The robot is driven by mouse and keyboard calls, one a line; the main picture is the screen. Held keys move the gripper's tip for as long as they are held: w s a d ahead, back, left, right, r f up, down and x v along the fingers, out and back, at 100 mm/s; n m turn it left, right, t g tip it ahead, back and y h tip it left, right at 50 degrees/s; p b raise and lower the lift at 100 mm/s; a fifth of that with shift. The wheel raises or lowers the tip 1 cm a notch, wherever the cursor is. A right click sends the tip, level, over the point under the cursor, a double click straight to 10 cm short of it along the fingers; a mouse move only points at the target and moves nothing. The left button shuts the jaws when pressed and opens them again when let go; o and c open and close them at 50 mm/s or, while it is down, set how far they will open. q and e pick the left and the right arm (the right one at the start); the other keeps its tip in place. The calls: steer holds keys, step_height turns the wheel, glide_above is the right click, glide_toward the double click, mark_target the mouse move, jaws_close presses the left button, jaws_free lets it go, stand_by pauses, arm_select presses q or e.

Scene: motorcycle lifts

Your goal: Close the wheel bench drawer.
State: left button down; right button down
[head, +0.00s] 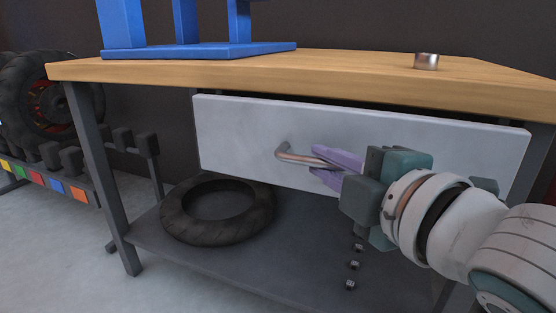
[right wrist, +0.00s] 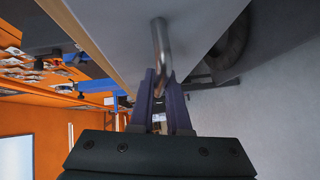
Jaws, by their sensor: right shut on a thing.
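The wheel bench drawer (head: 240,125) has a pale grey front below the wooden bench top (head: 340,72). Its front appears to stand a little out from under the top, with a dark gap above it. The drawer has a metal bar handle (head: 290,155), which also shows in the right wrist view (right wrist: 160,50). My right gripper (head: 325,162) has purple fingers and is shut on the handle. In the right wrist view the fingers (right wrist: 162,88) close around the bar's near end. My left gripper is not in view.
A black tyre (head: 175,215) lies on the dark lower shelf (head: 240,262), with several small metal nuts to its right. A blue stand (head: 200,50) and a metal ring (head: 426,62) sit on the bench top. A wheel rack (head: 60,185) stands at left.

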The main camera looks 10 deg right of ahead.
mark_target(332, 194)
stand_by(0.8)
steer(key=w+d, duration=0.2)
steer(key=w, duration=0.1)
steer(key=shift+w+d+p, duration=0.3)
steer(key=shift+p, duration=0.05)
steer(key=shift+a+f, duration=0.1)
steer(key=c, duration=0.9)
jaws_free()
steer(key=shift+s, duration=0.1)
